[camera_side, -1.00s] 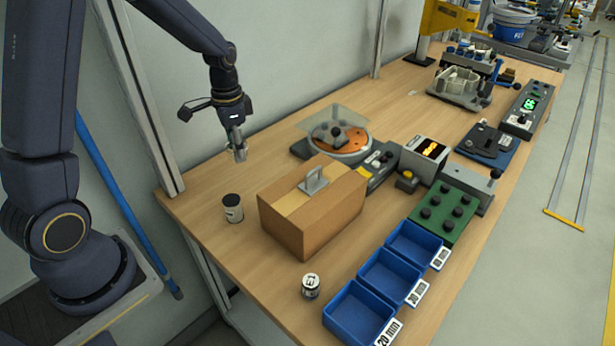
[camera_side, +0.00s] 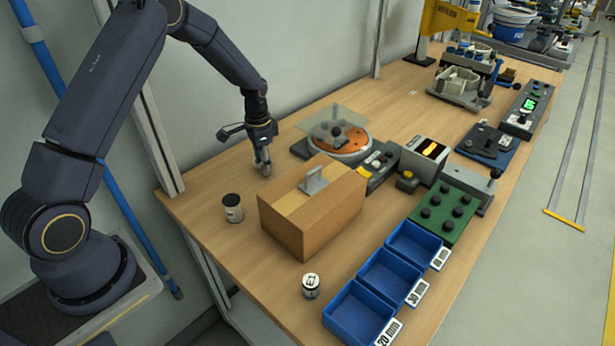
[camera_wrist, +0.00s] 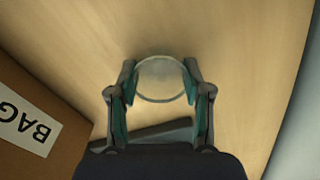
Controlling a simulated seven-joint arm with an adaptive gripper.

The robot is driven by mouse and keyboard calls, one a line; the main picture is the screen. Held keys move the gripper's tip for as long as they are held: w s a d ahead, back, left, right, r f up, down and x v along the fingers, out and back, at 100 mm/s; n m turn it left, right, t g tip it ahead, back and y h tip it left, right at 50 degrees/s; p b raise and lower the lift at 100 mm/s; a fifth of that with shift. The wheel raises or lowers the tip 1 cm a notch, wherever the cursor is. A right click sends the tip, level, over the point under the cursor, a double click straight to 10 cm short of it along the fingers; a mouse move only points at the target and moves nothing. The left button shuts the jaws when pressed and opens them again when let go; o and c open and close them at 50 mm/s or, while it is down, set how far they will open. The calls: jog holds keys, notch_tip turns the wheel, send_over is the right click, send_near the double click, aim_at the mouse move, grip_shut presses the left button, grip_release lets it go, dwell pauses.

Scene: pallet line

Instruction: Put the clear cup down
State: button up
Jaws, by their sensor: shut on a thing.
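The clear cup (camera_wrist: 160,80) is between the two fingers of my gripper (camera_wrist: 160,92) in the wrist view, and the fingers are shut on it. I see its round rim with the wood grain showing through. In the side view my gripper (camera_side: 263,165) is low over the wooden table (camera_side: 225,165), behind the cardboard box, and the cup there is small and hard to make out. I cannot tell whether the cup's base touches the table.
The cardboard box (camera_side: 312,212) stands close by, and its label (camera_wrist: 28,122) shows in the wrist view. A dark-topped can (camera_side: 232,208) is at the left. The round orange-plate device (camera_side: 343,140) is to the right. Bare wood surrounds the cup.

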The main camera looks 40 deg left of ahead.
jog(key=shift+f, duration=0.15)
jog(key=o, duration=0.8)
